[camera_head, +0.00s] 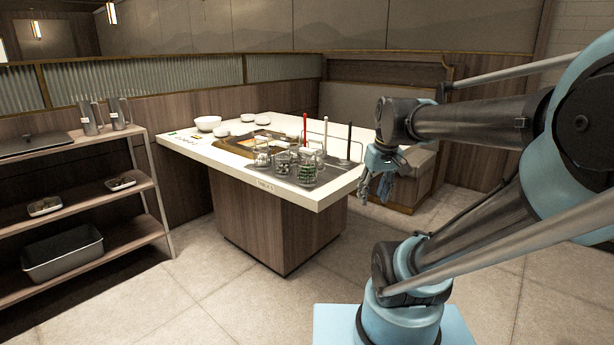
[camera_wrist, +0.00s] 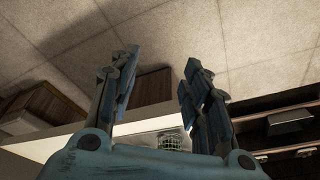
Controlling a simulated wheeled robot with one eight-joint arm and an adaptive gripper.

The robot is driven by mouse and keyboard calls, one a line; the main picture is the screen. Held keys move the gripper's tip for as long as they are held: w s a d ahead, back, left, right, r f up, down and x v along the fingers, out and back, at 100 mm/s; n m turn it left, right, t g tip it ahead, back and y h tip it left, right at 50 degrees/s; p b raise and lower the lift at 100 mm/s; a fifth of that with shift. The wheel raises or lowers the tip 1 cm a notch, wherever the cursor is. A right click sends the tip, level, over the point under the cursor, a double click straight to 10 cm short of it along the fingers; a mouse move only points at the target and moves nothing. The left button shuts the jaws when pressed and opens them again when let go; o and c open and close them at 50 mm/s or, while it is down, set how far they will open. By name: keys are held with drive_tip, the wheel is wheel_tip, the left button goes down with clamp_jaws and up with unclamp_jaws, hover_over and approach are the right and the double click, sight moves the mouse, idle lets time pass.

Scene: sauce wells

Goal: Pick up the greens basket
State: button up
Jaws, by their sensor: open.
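Wire baskets stand in the dark tray set into the near end of the white table. The one at the right (camera_head: 308,167) shows green contents and looks like the greens basket. Another basket (camera_head: 284,164), beside it on the left, also has dark, greenish contents. In the wrist view a basket with green inside (camera_wrist: 172,142) shows low in the picture, partly cut off by the gripper body; I cannot tell which of the two it is. My gripper (camera_head: 376,190) is open and empty, apart from the baskets, to the right of the table corner. Its spread fingers (camera_wrist: 160,75) fill the wrist view.
The white table (camera_head: 320,195) also holds bowls (camera_head: 208,124) and upright red, white and black sticks or handles near the baskets. A shelf rack (camera_head: 100,200) with trays and metal jugs stands at the left. A bench (camera_head: 415,180) lies behind my gripper. The near floor is clear.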

drive_tip(key=w+a+r+n+y, duration=0.1)
drive_tip(key=w+a+r+n, duration=0.45)
drive_tip(key=w+r, duration=0.7)
drive_tip(key=n+y, duration=0.2)
approach(308, 150)
drive_tip(key=shift+h, duration=0.3)
drive_tip(key=x, duration=1.1)
drive_tip(key=shift+w+a, duration=0.25)
drive_tip(key=shift+r, duration=0.1)
clamp_jaws()
